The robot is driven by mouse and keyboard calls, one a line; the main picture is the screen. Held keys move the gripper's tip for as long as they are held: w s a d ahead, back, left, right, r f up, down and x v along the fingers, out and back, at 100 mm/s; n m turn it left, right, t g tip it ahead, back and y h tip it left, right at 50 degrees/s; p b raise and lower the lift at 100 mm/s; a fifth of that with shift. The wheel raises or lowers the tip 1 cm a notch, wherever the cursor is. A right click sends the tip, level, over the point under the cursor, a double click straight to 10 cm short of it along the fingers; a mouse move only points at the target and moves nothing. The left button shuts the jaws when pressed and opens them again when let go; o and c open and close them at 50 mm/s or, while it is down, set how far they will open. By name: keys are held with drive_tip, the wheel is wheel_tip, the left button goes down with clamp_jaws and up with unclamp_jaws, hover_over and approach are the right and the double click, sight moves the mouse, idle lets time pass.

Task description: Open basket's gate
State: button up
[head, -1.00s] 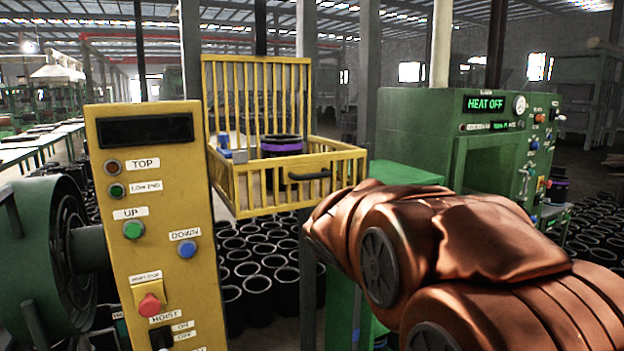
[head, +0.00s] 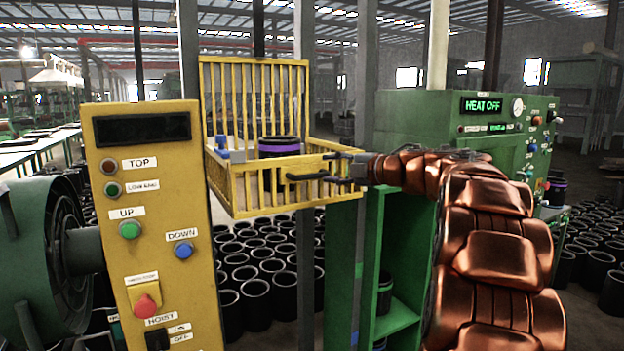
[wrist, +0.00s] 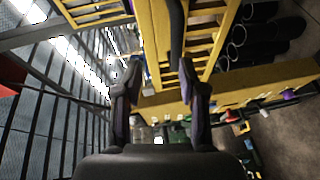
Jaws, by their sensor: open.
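The yellow basket (head: 227,186) hangs at mid-height in the head view, with a tall barred back. Its low front gate (head: 265,195) looks closed and carries a black handle (head: 303,177). My gripper (head: 328,167) is open at the right end of this handle. In the wrist view the open gripper (wrist: 160,72) has one dark finger on each side, and the black handle (wrist: 176,30) runs up the picture ahead of the gap, nearer the right finger. I cannot tell whether a finger touches it. A black sleeve with a purple band (head: 279,148) stands inside the basket.
The yellow hoist panel (head: 150,220) with buttons stands at the left. A green machine (head: 420,125) reading HEAT OFF and a green open cabinet (head: 400,320) are at the right, behind my arm. Many black sleeves (head: 255,300) cover the floor below the basket.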

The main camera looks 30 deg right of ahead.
sight(315, 177)
drive_tip(key=shift+n+g+y, duration=0.4)
drive_tip(key=w+f, duration=0.1)
drive_tip(key=w+a+p, duration=0.1)
drive_tip(key=w, duration=0.1)
drive_tip(key=w+f, duration=0.1)
drive_tip(key=w, duration=0.1)
drive_tip(key=shift+w+a+f, duration=0.15)
drive_tip(key=shift+a+f, duration=0.2)
drive_tip(key=shift+a, duration=0.05)
drive_tip(key=shift+w+a+f+p, duration=0.15)
drive_tip(key=shift+w+p, duration=0.15)
drive_tip(key=shift+w, duration=0.2)
drive_tip(key=shift+c, duration=0.3)
clamp_jaws()
